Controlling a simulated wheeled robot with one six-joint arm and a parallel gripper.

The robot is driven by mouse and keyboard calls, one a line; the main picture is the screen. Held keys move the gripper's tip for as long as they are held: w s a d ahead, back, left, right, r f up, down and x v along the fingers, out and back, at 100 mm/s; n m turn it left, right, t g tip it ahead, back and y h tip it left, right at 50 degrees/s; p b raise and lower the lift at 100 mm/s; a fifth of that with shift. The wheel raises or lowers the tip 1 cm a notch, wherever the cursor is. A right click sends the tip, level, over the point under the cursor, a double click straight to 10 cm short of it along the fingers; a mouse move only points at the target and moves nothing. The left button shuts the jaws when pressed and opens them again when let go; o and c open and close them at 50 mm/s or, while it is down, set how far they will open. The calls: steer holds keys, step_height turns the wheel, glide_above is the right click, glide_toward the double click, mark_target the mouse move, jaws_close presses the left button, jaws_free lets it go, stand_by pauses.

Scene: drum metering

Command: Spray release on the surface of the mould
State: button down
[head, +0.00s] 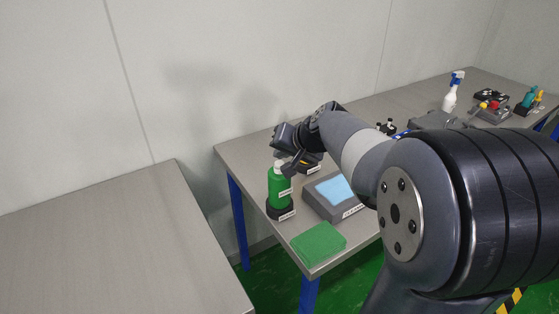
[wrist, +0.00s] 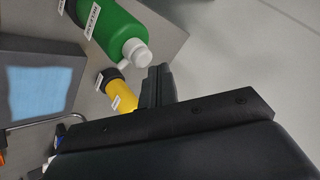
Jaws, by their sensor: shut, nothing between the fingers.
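A green bottle (head: 279,187) with a white cap stands upright in a dark holder at the left end of the far table. In the wrist view the green bottle (wrist: 112,25) carries a label reading RELEASE. The mould (head: 335,193) appears to be the grey block with a light blue top, just right of the bottle; the light blue surface also shows in the wrist view (wrist: 40,92). My gripper (head: 288,170) is beside the bottle's cap. In the wrist view my gripper (wrist: 160,76) is shut and empty, its fingertips close to the white cap; contact cannot be told.
A yellow bottle (wrist: 121,96) stands near the green one. A green pad (head: 318,243) lies at the table's near corner. A white spray bottle (head: 451,93) with a blue head and several small items stand farther right. A bare table (head: 110,245) is at left.

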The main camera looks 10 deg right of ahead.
steer(key=shift+r+p, duration=2.2)
steer(key=shift+r, duration=0.85)
steer(key=shift+f, duration=0.2)
